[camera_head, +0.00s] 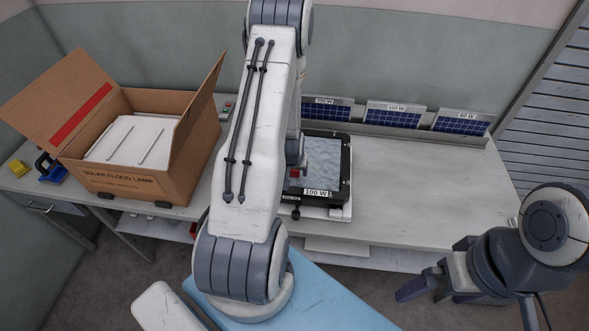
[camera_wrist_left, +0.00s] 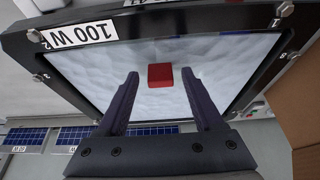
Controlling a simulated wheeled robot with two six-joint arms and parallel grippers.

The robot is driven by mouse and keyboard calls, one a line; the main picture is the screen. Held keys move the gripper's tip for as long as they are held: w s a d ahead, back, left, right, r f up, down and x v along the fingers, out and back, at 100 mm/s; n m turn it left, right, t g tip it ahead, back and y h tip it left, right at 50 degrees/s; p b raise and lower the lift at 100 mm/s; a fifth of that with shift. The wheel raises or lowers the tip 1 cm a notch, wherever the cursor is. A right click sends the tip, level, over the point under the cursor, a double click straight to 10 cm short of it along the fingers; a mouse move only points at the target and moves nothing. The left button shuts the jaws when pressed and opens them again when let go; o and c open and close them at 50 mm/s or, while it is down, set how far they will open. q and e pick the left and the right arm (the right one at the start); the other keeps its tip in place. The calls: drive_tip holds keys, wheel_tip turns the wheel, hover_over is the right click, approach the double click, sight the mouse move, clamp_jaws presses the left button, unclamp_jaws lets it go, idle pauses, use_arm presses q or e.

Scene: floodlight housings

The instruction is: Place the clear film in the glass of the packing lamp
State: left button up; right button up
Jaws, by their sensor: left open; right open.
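The 100 W lamp (camera_head: 344,165) lies on the bench, with a black frame around a pale glass (camera_head: 325,165). The wrist view shows the lamp frame (camera_wrist_left: 62,61) and the pale, wavy surface (camera_wrist_left: 100,68) inside it; I cannot tell clear film from glass there. A small red block or tab (camera_wrist_left: 160,80) is on that surface; the head view shows it too (camera_head: 297,173). My left gripper (camera_wrist_left: 160,73) is open, its fingers on either side of the red tab. My left arm hides part of the lamp. My right gripper (camera_head: 420,283) is open and empty at lower right.
An open cardboard box (camera_head: 135,183) with white contents stands at left. Several small solar panels (camera_head: 393,116) with watt labels stand along the bench back. The bench right of the lamp (camera_head: 420,185) is clear. A blue surface (camera_head: 325,300) is in front.

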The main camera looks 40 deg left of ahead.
use_arm(q)
drive_tip(key=b+v, duration=0.1)
drive_tip(key=v, duration=1.1)
drive_tip(key=d+r+m+h, duration=0.1)
drive_tip(key=d+r+m, duration=0.25)
drive_tip(key=d, duration=0.55)
drive_tip(key=d+r+m+h, duration=0.15)
drive_tip(key=d+r, duration=0.25)
drive_tip(key=d, duration=0.6)
drive_tip(key=s+d+r+m+g, duration=0.2)
drive_tip(key=s+d+r+m, duration=0.1)
drive_tip(key=s+d, duration=0.3)
drive_tip(key=s+d+r+m+g, duration=0.1)
drive_tip(key=s+d+r+m, duration=0.3)
drive_tip(key=s+d, duration=0.3)
drive_tip(key=s+m, duration=0.1)
drive_tip(key=s, duration=0.3)
drive_tip(key=shift+s+g+h, duration=0.15)
drive_tip(key=shift+g+h, duration=0.2)
drive_tip(key=shift+g, duration=0.05)
drive_tip(key=shift+f+b, duration=1.05)
drive_tip(key=shift+b, duration=0.25)
